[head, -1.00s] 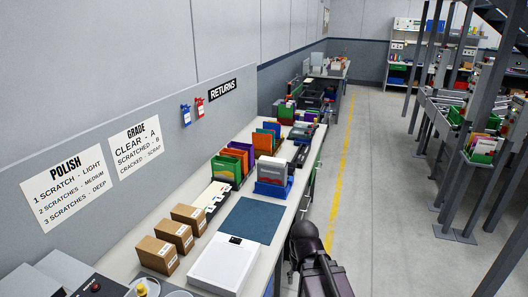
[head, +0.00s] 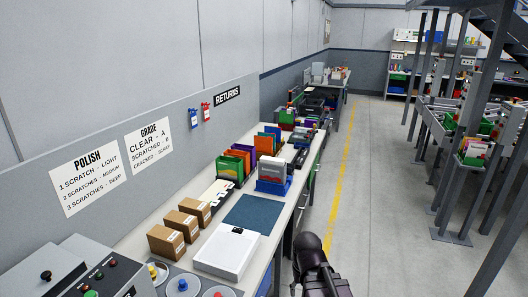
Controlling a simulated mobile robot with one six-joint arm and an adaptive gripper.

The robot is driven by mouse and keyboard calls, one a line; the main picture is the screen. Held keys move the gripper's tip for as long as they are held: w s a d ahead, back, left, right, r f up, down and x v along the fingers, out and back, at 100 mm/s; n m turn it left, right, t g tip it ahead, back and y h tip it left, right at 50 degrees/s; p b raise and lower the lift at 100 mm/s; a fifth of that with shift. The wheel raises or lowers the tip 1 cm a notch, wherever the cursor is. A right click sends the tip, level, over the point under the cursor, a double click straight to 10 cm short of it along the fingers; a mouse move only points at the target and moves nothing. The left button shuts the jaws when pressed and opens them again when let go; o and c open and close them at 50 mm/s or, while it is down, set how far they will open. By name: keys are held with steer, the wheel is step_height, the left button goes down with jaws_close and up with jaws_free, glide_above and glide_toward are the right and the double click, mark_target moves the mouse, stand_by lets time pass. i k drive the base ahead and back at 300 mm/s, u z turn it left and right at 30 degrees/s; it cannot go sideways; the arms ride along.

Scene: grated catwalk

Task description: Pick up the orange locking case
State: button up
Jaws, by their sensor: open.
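Several thin orange cases stand upright in racks on the long workbench (head: 206,276) along the left wall. One orange case (head: 264,144) stands in the middle group beside purple and blue ones. More orange shows among the green cases (head: 238,160) in the nearer rack. I cannot tell at this distance which of them is a locking case. Part of my dark arm rises at the bottom, right of the bench edge. My gripper's fingers do not show.
A white flat box (head: 227,252), a blue mat (head: 251,214) and several cardboard boxes (head: 166,241) lie on the near bench. A control panel (head: 108,277) stands at the near end. Clear floor (head: 375,220) with a yellow line lies right, then grey posts (head: 452,190).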

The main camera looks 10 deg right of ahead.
mark_target(263, 144)
steer(key=z, duration=0.45)
steer(key=i, duration=0.95)
steer(key=z, duration=0.7)
steer(key=i, duration=1.55)
steer(key=u, duration=0.5)
steer(key=i, duration=0.65)
steer(key=u, duration=0.8)
steer(key=i, duration=0.5)
steer(key=u, duration=0.25)
